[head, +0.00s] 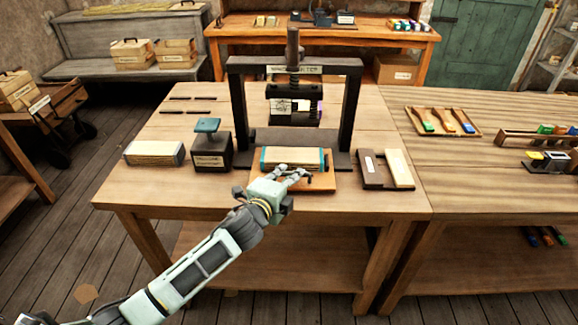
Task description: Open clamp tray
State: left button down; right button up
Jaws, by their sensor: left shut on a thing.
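The clamp tray (321,185) is a flat orange-brown wooden board at the front of the press, near the table's front edge. A pale wooden block with teal ends (292,155) lies on it. The press (353,110) has a black frame with a central screw and a dark plate hanging from it. My left gripper (300,174) reaches in from the front left and is shut at the tray's front edge, just before the block. The hand hides part of the tray, and the exact grip spot is too small to make out. My right gripper is out of view.
Left of the tray stand a dark box with a teal top (211,150) and a pale block (154,153). A dark-and-pale wooden holder (386,170) is close on the right. The table's front left is clear.

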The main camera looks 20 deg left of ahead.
pick_arm(q)
jog(key=s, duration=0.2)
jog(key=shift+s+d+p, duration=0.3)
jog(key=shift+d, duration=0.05)
jog(key=shift+s+d, duration=0.15)
jog(key=shift+s, duration=0.5)
jog(key=shift+s+d, duration=0.15)
jog(key=shift+s, duration=0.45)
jog(key=c, duration=2)
grip_release()
jog(key=shift+c, duration=0.2)
jog(key=shift+o, duration=0.9)
jog(key=shift+s, duration=0.1)
jog(key=v, duration=1.2)
jog(key=shift+d+f, duration=0.1)
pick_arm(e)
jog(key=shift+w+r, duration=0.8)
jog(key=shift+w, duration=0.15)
